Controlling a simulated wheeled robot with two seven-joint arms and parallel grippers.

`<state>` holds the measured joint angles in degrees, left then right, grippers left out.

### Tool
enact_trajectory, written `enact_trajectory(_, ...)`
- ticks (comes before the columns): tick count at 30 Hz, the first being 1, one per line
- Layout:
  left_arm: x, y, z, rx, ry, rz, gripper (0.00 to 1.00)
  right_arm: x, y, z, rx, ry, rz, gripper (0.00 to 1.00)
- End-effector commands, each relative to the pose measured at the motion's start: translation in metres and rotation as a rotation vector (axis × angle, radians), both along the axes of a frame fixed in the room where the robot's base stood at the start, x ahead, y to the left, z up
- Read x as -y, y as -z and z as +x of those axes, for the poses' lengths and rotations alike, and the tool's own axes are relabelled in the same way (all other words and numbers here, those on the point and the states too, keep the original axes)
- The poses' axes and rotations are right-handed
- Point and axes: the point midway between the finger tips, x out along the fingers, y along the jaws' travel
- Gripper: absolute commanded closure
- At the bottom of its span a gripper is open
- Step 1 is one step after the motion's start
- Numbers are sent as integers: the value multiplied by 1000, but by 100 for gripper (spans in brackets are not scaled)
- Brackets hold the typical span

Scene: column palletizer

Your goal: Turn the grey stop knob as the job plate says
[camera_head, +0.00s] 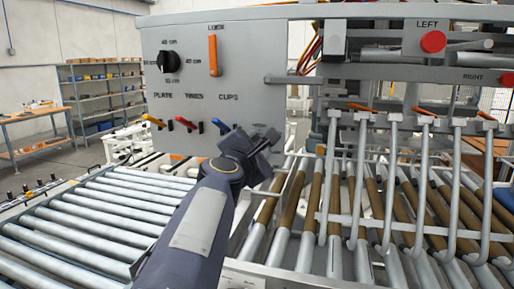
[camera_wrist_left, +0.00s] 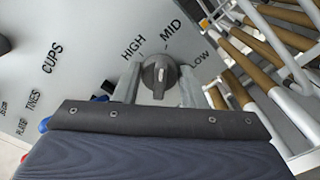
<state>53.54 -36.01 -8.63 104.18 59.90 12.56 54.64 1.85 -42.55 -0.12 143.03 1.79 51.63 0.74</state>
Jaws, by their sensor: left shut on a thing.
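The grey stop knob (camera_wrist_left: 158,74) shows in the left wrist view, with the words HIGH, MID and LOW around it on the pale panel. My left gripper (camera_wrist_left: 158,88) has one finger on each side of the knob and is shut on it. A pale mark shows on the knob's face; I cannot tell for sure which word it points to. In the head view my left gripper (camera_head: 265,143) is at the panel's lower right and hides the knob. No job plate can be made out. My right gripper is not in view.
The panel (camera_head: 240,110) also carries a black dial (camera_head: 163,63), an orange lever (camera_head: 213,56), and yellow (camera_head: 154,121), red (camera_head: 186,123) and blue (camera_head: 221,125) levers. Red LEFT (camera_head: 433,41) and RIGHT (camera_head: 507,80) buttons are at right. A roller conveyor (camera_head: 90,215) lies at left.

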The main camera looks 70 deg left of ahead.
Motion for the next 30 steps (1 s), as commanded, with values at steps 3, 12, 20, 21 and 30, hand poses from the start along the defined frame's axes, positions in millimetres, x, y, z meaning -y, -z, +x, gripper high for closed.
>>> enact_trajectory(3, 0, 1, 0, -48, 1, 38, 85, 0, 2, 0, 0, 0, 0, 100)
enact_trajectory(12, 0, 1, 0, -113, 1, 87, 85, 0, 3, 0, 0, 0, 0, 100)
enact_trajectory(20, 0, 1, 0, -123, 2, 93, 85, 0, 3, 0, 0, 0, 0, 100)
enact_trajectory(21, 0, 1, 0, -123, 2, 93, 85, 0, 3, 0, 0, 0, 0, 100)
enact_trajectory(30, 0, 1, 1, -122, 1, 92, 46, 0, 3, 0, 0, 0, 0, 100)
